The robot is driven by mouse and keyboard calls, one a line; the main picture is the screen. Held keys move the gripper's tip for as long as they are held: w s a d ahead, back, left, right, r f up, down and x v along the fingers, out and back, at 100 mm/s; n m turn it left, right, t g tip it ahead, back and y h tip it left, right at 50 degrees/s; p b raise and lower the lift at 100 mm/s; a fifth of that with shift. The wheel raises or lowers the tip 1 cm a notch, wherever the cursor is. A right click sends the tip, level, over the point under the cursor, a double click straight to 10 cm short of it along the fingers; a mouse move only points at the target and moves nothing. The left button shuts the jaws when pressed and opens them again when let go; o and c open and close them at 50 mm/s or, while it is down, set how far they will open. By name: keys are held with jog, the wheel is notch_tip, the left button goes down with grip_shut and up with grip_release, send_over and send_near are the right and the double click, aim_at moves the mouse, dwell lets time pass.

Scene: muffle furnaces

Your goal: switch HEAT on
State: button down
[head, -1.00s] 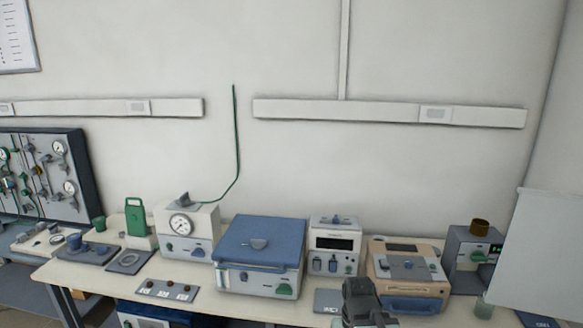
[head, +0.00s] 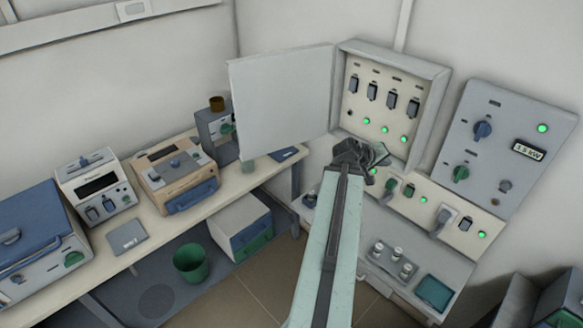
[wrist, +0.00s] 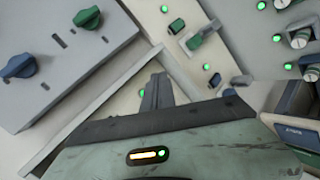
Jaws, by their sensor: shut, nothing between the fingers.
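I cannot read a HEAT label in either view. The open wall cabinet (head: 434,112) holds a row of dark switches (head: 372,90) above several lit green lamps. The blue knob (wrist: 18,67) and green knob (wrist: 87,17) also show in the wrist view. A cream strip below has a green switch (head: 409,190) and a grey lever (head: 441,222). My gripper (head: 378,154) is shut and empty, in front of the cabinet's lower edge in the picture.
The cabinet door (head: 283,103) stands open to the left. A bench (head: 140,245) with several instruments runs along the left wall, with a green bin (head: 190,262) beneath. A shelf below the strip holds small jars (head: 392,263) and a teal tray (head: 434,292).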

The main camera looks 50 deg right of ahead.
jog(key=s+d+r+g+h+p, duration=0.1)
jog(key=s+d+r+g, duration=0.15)
jog(key=s, duration=0.85)
jog(key=s+d+r+g, duration=0.15)
jog(key=s+r, duration=0.25)
jog(key=s, duration=0.7)
jog(key=s+a+r+g, duration=0.1)
jog(key=s+r, duration=0.1)
jog(key=s, duration=0.6)
jog(key=s+a+r+g+p, duration=0.1)
jog(key=s+r, duration=0.1)
jog(key=s, duration=0.6)
jog(key=s+a+r+g, duration=0.1)
jog(key=s+r+g, duration=0.1)
jog(key=s, duration=0.7)
jog(key=shift+a+r+m, duration=0.25)
jog(key=shift+r+m, duration=0.05)
